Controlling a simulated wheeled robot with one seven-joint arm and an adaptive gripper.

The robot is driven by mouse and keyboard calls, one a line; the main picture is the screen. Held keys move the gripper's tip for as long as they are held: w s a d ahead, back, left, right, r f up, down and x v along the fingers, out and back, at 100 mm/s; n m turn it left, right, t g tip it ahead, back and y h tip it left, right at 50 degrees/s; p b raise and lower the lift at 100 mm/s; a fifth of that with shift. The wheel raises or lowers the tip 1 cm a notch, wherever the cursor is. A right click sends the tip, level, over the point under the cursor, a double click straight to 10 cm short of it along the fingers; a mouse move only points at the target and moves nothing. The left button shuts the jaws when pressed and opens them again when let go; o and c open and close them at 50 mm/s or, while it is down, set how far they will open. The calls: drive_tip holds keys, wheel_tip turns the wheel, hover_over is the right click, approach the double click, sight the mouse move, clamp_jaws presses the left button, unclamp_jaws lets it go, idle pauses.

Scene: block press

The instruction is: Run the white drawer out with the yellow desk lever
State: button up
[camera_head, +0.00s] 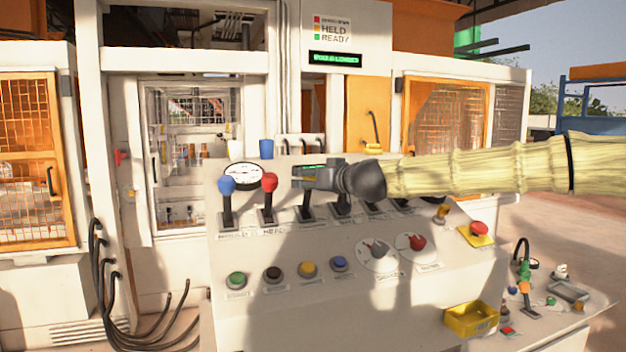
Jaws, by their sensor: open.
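My gripper (304,177) is open above the upper row of levers on the sloped white desk (330,243). It reaches in from the right and covers the tops of several levers. A lever stem (305,212) shows just below it, but its knob colour is hidden. I cannot tell whether the jaws are around that lever or in front of it. A small yellow-orange knob (441,212) shows at the right end of the row; I cannot tell whether it is the yellow lever. I cannot make out a white drawer.
A blue-knobbed lever (227,186) and a red-knobbed lever (269,182) stand left of my gripper. Push buttons (307,268), dials (377,250), a red stop button (479,229) and a yellow tray (471,319) lie lower. A caged press (190,125) stands behind.

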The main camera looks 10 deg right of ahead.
drive_tip(key=v, duration=1.2)
idle(0.3)
drive_tip(key=shift+d, duration=0.1)
